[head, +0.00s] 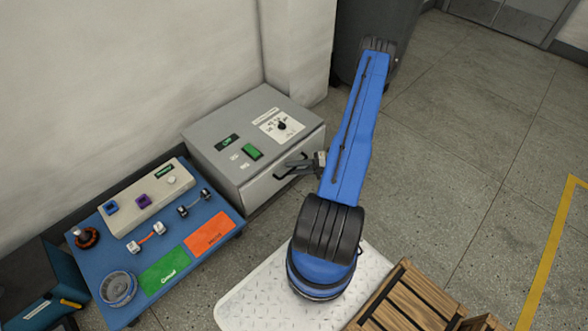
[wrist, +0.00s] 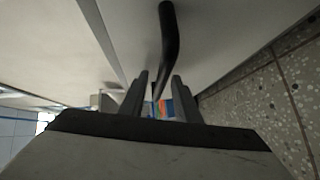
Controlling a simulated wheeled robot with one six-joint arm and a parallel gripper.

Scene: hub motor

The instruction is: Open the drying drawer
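The drying drawer is in the grey cabinet (head: 230,140), left of centre in the head view. Its pale front (head: 262,192) looks closed, flush with the cabinet. A black bar handle (head: 291,166) stands out from that front, partly hidden by my gripper (head: 303,163). In the wrist view the handle (wrist: 170,35) runs down from the top toward the space between my gripper's fingers (wrist: 160,78). The fingers are apart, with a visible gap left of the handle.
A blue workbench (head: 90,225) with motor parts, a green mat (head: 165,270) and an orange mat (head: 209,232) stands left of the cabinet. A wooden crate (head: 405,300) is at the bottom right. A dark bin (head: 365,40) stands behind. Open floor (head: 450,150) lies to the right.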

